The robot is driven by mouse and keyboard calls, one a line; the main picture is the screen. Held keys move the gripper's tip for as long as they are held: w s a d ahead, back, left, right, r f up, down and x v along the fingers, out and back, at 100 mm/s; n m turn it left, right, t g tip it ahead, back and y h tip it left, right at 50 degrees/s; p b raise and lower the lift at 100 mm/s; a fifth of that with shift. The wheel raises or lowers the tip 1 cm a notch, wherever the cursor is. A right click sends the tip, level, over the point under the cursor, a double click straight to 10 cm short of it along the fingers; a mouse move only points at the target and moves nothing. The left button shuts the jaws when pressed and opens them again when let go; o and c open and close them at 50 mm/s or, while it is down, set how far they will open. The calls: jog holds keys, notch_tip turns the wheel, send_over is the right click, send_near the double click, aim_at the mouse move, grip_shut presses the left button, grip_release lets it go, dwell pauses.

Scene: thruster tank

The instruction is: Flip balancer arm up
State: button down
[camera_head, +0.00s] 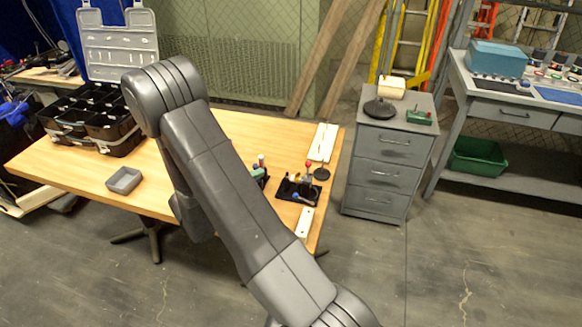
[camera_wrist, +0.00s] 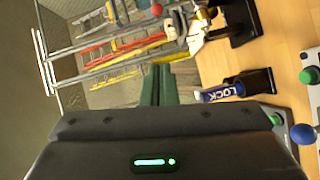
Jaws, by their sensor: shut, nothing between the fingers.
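In the wrist view my gripper (camera_wrist: 162,75) shows as two dark green fingers close together, with nothing seen between them. Its dark body with a green light fills the lower part. Right of the fingers, a blue piece marked LOCK (camera_wrist: 220,93) sits at a black block on the wooden table. Above it is a small mechanism with a brass-coloured part (camera_wrist: 196,38), a red ball (camera_wrist: 170,33) and a black base (camera_wrist: 243,22). I cannot tell which part is the balancer arm. In the head view a black unit (camera_head: 298,190) with small parts stands at the table's right end; my arm hides my gripper.
A green button (camera_wrist: 307,76) and a blue knob (camera_wrist: 303,134) are at the wrist view's right edge. The wooden table (camera_head: 90,172) carries an open black case (camera_head: 105,128) and a grey tray (camera_head: 124,180). A grey drawer cabinet (camera_head: 385,160) stands right of the table.

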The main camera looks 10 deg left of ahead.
jog(key=s+d+p+x, duration=0.1)
jog(key=p+x, duration=0.4)
jog(key=x, duration=0.7)
jog(key=shift+d+f, duration=0.35)
jog(key=shift+d, duration=0.6)
jog(key=shift+b, duration=0.6)
jog(key=shift+d+m+g+b, duration=0.2)
jog(key=shift+m+g+b, duration=0.1)
jog(key=shift+b, duration=0.2)
